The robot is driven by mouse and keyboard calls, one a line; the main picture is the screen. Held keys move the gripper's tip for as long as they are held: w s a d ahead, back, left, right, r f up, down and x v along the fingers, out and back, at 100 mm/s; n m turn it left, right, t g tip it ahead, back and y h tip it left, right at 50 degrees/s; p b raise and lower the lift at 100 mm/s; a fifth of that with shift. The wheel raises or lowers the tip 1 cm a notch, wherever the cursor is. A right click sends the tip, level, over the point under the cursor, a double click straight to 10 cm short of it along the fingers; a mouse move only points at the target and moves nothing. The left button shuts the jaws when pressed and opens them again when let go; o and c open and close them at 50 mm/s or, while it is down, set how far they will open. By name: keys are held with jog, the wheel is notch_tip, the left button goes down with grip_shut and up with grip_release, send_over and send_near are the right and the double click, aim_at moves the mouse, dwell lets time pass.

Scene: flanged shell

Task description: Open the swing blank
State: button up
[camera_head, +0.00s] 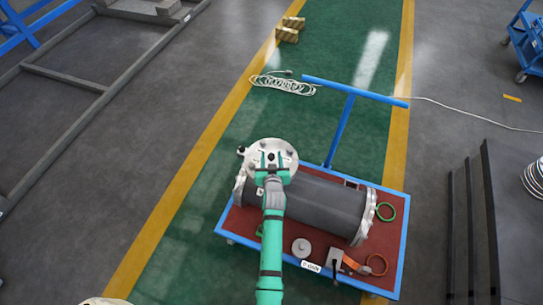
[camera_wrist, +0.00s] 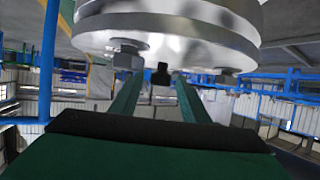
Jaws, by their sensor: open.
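The swing blank (camera_head: 284,149) is a round silver disc with bolts around its rim, at the left end of the dark grey shell (camera_head: 325,205). In the wrist view the disc (camera_wrist: 170,25) fills the top, with bolt heads along its lower edge. My gripper (camera_head: 271,162) reaches to the disc and overlaps its near part. In the wrist view my gripper (camera_wrist: 159,84) is open, its two green fingers on either side of a small dark knob (camera_wrist: 161,77) under the disc. I cannot tell whether either finger touches the knob.
The shell lies on a red-topped cart (camera_head: 232,222) with a blue frame and push handle (camera_head: 345,90). The cart also holds a grey round part (camera_head: 301,247), green and orange rings and a small clamp-like tool. A coiled white cable (camera_head: 283,85) lies on the green floor behind.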

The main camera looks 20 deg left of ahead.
jog(key=shift+w+a+f, duration=0.2)
jog(key=shift+w, duration=0.25)
grip_shut()
jog(key=shift+a, duration=0.1)
